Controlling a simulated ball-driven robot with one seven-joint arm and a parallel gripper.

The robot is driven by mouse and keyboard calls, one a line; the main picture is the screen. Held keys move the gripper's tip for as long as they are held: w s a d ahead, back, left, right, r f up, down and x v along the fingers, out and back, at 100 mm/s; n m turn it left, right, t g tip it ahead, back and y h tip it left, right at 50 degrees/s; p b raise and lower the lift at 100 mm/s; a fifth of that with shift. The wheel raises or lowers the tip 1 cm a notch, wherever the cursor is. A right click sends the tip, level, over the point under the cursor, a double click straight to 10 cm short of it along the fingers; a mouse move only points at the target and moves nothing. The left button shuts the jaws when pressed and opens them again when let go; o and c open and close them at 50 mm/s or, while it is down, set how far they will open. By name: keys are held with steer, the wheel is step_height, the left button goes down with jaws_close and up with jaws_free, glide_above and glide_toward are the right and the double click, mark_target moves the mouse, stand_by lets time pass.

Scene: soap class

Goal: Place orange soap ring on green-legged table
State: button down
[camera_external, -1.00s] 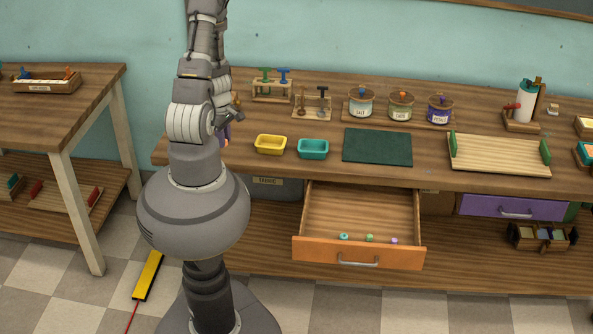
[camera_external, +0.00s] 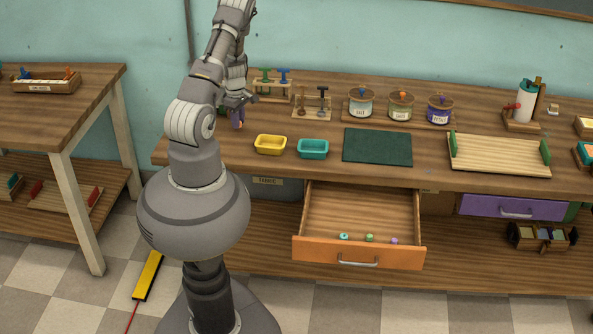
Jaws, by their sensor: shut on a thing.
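My gripper (camera_external: 238,119) is at the left end of the long workbench, just above or near its top, pointing down. It is shut on a small orange piece (camera_external: 241,124), which appears to be the orange soap ring; its shape is mostly hidden by the fingers. A slatted wooden stand with green ends (camera_external: 500,157) sits on the right part of the bench, bare on top; it appears to be the green-legged table. My gripper is far to the left of it.
The orange-fronted drawer (camera_external: 358,253) is open with small teal, green and purple soaps. A yellow tray (camera_external: 270,145), a teal tray (camera_external: 313,149) and a dark green mat (camera_external: 377,147) lie between. Labelled jars (camera_external: 400,107) and small racks (camera_external: 312,103) stand behind.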

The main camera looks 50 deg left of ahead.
step_height(320, 180, down, 2)
steer(key=shift+f, duration=0.1)
steer(key=c, duration=0.9)
jaws_free()
steer(key=shift+c, duration=0.2)
step_height(320, 180, up, 12)
steer(key=p, duration=0.3)
steer(key=shift+p, duration=0.4)
steer(key=shift+s, duration=0.1)
